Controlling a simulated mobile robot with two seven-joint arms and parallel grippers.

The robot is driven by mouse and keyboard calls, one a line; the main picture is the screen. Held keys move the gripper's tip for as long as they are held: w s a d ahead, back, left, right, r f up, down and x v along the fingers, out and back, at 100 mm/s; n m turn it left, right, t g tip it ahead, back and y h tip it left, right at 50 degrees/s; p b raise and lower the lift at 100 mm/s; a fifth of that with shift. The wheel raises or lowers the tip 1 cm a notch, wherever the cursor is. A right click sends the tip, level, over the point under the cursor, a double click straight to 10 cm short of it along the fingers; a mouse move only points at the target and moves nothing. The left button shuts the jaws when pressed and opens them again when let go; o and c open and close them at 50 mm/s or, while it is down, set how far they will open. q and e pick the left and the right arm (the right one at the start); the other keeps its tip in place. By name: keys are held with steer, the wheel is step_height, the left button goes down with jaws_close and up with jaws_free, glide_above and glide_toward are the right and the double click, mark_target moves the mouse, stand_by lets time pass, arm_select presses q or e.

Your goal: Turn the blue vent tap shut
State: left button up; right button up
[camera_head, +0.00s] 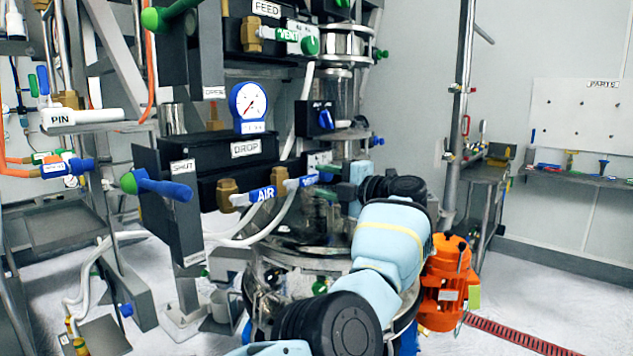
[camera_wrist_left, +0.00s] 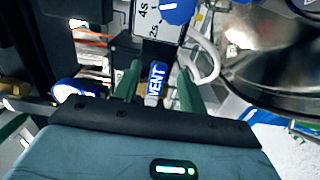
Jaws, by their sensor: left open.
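The blue vent tap (camera_wrist_left: 156,80) has a lever lettered VENT. In the left wrist view it lies between the two green fingers of my left gripper (camera_wrist_left: 158,84), which is open. I cannot tell whether either finger touches it. In the head view a small blue lever (camera_head: 308,181) sits just right of the AIR tap (camera_head: 263,194), beside my left gripper (camera_head: 326,174); its lettering is too small to read. My pale blue arm and wrist hide part of this area. My right gripper is not in view.
A dial with a blue knob (camera_wrist_left: 178,10) is above the tap. A round steel vessel (camera_wrist_left: 270,50) stands close on the right. A DROP panel (camera_head: 246,148) and a gauge (camera_head: 249,103) are above left. An orange motor (camera_head: 446,280) is right of my arm.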

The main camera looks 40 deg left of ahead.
arm_select(q)
steer(key=shift+s+d, duration=0.2)
steer(key=shift+d, duration=1.85)
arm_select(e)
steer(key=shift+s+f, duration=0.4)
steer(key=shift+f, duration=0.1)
